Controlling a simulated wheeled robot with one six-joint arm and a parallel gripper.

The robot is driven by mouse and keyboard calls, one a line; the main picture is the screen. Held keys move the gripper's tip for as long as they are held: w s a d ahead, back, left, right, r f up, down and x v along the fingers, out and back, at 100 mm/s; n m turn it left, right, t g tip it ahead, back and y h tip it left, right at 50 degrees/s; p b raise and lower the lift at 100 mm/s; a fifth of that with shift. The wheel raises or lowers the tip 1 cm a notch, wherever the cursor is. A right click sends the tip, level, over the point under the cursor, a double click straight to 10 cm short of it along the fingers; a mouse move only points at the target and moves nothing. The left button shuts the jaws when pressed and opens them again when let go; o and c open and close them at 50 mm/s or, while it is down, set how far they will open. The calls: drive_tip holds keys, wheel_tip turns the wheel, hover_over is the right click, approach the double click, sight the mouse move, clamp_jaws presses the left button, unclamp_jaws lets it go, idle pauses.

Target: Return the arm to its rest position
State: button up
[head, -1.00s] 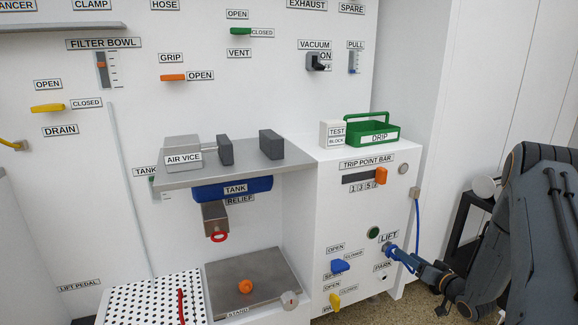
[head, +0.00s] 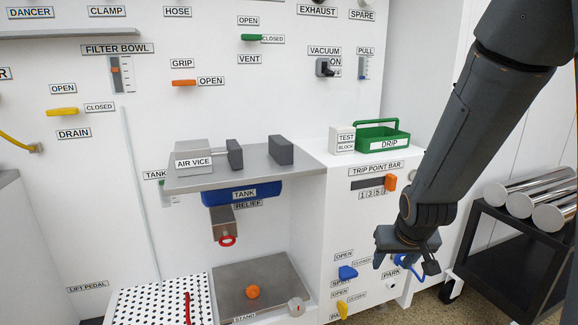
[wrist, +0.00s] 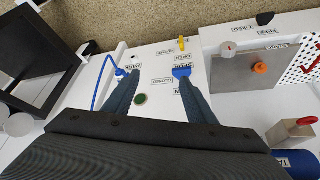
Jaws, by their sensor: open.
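My gripper (head: 405,262) hangs in front of the white cabinet's right part, its fingers apart and nothing between them. In the wrist view its two dark blue fingers (wrist: 157,85) are spread wide above the cabinet face, with a green button (wrist: 141,99) between them in the picture. My arm comes down from the top right in the head view and is bent at the wrist, not folded. A blue hose (wrist: 100,85) ends at a blue fitting (wrist: 119,71) near the PARK label. My gripper partly hides this hose in the head view.
A black rack (head: 520,235) with several metal rollers (head: 520,195) stands right of my arm. The cabinet (head: 325,240) carries a blue handle (head: 347,272) and a yellow handle (head: 342,309). A green DRIP tray (head: 383,140) sits on top.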

drive_tip(key=s+a+r+g, duration=0.25)
drive_tip(key=s+a, duration=0.35)
drive_tip(key=s, duration=0.7)
drive_tip(key=s+a+r+n+g+y, duration=0.15)
drive_tip(key=s+a+n, duration=0.25)
drive_tip(key=s+a, duration=0.5)
drive_tip(key=s+a+r+n+g, duration=0.25)
drive_tip(key=s+a, duration=0.25)
drive_tip(key=a, duration=0.7)
drive_tip(key=d+r+m+p, duration=0.3)
drive_tip(key=d+r+p, duration=0.7)
drive_tip(key=r+p, duration=0.3)
drive_tip(key=d+r+m+p, duration=0.3)
drive_tip(key=d+r+p, duration=0.7)
drive_tip(key=p, duration=0.8)
drive_tip(key=shift+s+d+r+t+h, duration=0.3)
drive_tip(key=shift+r+t+h, duration=0.15)
drive_tip(key=shift+r, duration=1.15)
